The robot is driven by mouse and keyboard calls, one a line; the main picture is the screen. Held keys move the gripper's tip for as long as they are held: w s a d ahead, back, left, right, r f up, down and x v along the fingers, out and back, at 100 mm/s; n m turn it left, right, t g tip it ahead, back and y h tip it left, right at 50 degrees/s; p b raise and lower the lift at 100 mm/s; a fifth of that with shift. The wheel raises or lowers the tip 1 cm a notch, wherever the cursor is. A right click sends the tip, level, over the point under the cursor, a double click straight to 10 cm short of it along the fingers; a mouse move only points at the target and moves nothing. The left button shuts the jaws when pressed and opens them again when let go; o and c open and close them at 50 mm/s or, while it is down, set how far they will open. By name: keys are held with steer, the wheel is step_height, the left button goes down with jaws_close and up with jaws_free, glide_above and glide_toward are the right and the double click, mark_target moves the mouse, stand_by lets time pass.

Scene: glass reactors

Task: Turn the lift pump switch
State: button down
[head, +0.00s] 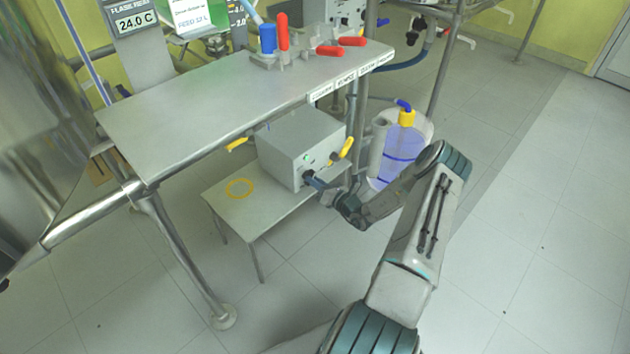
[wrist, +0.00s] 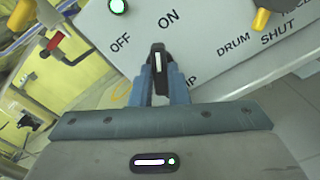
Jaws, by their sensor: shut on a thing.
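The lift pump switch is a black knob (wrist: 158,58) with a white mark, on the front of a grey box (head: 300,137). OFF and ON are printed beside it; in the wrist view the knob points up the picture, nearer to ON than OFF. My gripper (wrist: 160,80) is shut on the knob, one blue finger on each side. In the head view my gripper (head: 316,183) reaches the box front from the right, hiding most of the knob. A green lamp (wrist: 117,6) on the panel is lit.
The box stands on a low bench (head: 255,207) under a steel table (head: 200,115). A yellow handle (head: 346,149) sticks out at the box's right. Floor at right is clear.

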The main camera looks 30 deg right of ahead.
steer(key=shift+n+p, duration=1.55)
steer(key=shift+n, duration=3.25)
steer(key=c, duration=1.4)
jaws_free()
steer(key=p+v, duration=0.2)
steer(key=v, duration=1.2)
steer(key=shift+p, duration=0.35)
